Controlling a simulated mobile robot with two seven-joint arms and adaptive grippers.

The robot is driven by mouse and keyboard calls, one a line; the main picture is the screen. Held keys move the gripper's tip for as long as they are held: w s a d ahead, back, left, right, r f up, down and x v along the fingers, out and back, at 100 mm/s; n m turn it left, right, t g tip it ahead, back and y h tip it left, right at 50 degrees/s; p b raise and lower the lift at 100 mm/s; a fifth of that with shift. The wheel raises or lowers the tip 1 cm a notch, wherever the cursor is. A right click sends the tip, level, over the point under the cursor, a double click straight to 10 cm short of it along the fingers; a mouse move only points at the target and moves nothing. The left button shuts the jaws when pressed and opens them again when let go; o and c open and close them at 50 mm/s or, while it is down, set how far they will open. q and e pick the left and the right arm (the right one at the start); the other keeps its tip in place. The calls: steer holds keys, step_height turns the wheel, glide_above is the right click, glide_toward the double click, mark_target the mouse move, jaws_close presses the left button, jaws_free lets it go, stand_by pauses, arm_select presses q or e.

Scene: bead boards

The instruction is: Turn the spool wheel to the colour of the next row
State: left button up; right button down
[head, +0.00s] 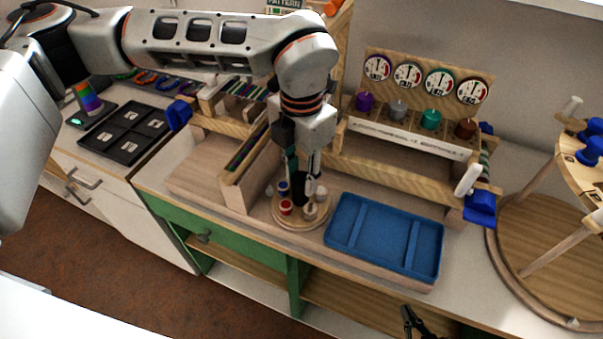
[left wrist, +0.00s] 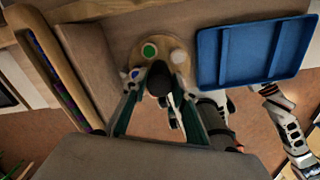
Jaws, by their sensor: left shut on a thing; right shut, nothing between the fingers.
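The spool wheel (head: 288,225) is a small round wooden turntable on the bench, left of the blue tray. A blue spool (head: 283,189), a red spool (head: 286,207) and a whitish spool (head: 310,211) stand on it. In the left wrist view the wheel (left wrist: 165,39) carries a green-topped spool (left wrist: 150,50) and a pale one (left wrist: 178,56). My left gripper (head: 300,188) points down over the wheel, shut on its black middle knob (left wrist: 159,78). The fingers hide part of the wheel. My right gripper (head: 412,322) is low at the front, shut and empty, away from the wheel.
The blue tray (head: 385,235) lies empty right of the wheel. A wooden rack with strips (head: 240,165) stands close on the left. Behind is a board with dials (head: 425,75) and coloured knobs. A tiered round wooden stand (head: 545,240) is at the right.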

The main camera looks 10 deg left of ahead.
arm_select(q)
steer(key=m, duration=0.6)
steer(key=shift+m, duration=0.3)
steer(key=m, duration=0.3)
steer(key=shift+m+p, duration=0.3)
steer(key=shift+m, duration=1.6)
steer(key=o, duration=1.1)
steer(key=shift+s, duration=0.1)
step_height(320, 180, up, 12)
